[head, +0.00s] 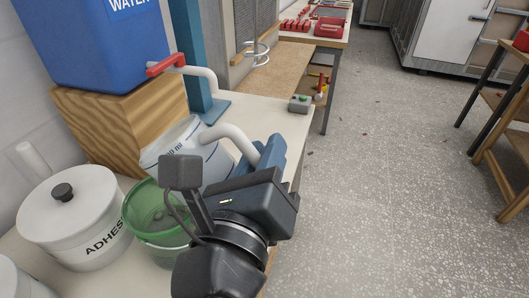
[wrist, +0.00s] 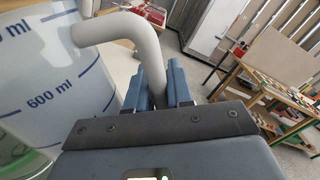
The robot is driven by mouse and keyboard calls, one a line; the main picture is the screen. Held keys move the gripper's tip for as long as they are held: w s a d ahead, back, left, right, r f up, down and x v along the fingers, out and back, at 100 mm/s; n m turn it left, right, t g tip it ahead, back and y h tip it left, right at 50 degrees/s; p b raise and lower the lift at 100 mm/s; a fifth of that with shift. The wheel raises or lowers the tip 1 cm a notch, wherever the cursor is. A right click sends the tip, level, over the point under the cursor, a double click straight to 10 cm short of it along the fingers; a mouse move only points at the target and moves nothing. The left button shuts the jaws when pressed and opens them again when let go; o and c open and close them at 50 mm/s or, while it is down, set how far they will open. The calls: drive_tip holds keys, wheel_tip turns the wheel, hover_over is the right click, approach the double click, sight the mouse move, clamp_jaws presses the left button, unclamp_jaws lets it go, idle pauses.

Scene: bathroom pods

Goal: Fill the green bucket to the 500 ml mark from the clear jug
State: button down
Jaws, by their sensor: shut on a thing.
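The clear jug (head: 178,142) with blue volume marks is above and behind the green bucket (head: 150,222) in the head view. It looks tilted, but I cannot tell how far. My gripper (head: 272,152) is shut on the jug's pale bent handle (head: 232,135). In the wrist view, the jug (wrist: 55,65) fills the left side and shows a 600 ml mark. The blue fingers of my gripper (wrist: 160,85) close around the handle's lower end. The bucket is open-topped and partly hidden by my arm; its level and marks cannot be read. Part of it shows in the wrist view (wrist: 22,160).
A white ADHESIVE pot (head: 75,215) with a lid stands left of the bucket. A blue water tank (head: 95,40) with a red-handled tap (head: 165,65) sits on a wooden block (head: 115,120) behind. A blue post (head: 190,50) stands behind the jug. Open floor lies right.

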drive_tip(key=shift+a+r+n+p, duration=0.2)
drive_tip(key=shift+r+n+p, duration=0.7)
drive_tip(key=shift+r+p, duration=0.45)
idle(2.9)
wheel_tip(320, 180, down, 4)
drive_tip(key=m, duration=0.4)
drive_tip(key=m+b, duration=0.1)
drive_tip(key=r+m+b, duration=0.1)
drive_tip(key=shift+w+a+r+b, duration=0.1)
drive_tip(key=shift+a+b, duration=0.15)
drive_tip(key=shift+b, duration=0.15)
drive_tip(key=shift+w+a+f+m+b, duration=0.1)
drive_tip(key=shift+a+f+m+b, duration=0.15)
drive_tip(key=shift+f+m+b, duration=0.45)
drive_tip(key=shift+w+a+f+m+b, duration=0.15)
drive_tip(key=shift+a+m+b, duration=0.35)
drive_tip(key=shift+b, duration=0.65)
